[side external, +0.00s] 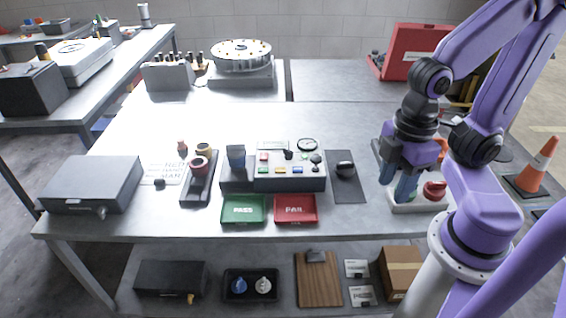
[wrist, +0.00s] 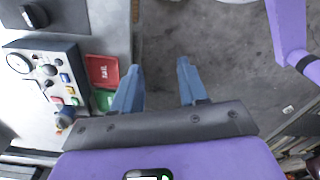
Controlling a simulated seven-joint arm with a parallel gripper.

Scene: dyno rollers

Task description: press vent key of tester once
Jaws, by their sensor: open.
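The tester (side external: 290,178) is a grey box with a sloped panel of small coloured keys, a round gauge and knobs, at the middle of the bench. It also shows at the left of the wrist view (wrist: 40,75), with red, yellow and blue keys. The key labels are too small to read, so I cannot tell which is the vent key. My gripper (side external: 397,190) is well to the right of the tester in the side view. In the wrist view my gripper (wrist: 157,92) is open and empty, with bare floor between its fingers, and apart from the tester.
A green PASS tray (side external: 244,210) and a red FAIL tray (side external: 295,209) lie in front of the tester. A dark pad (side external: 346,190) with a black knob lies right of it. A pale box with a red button (side external: 434,189) sits near my gripper in the side view.

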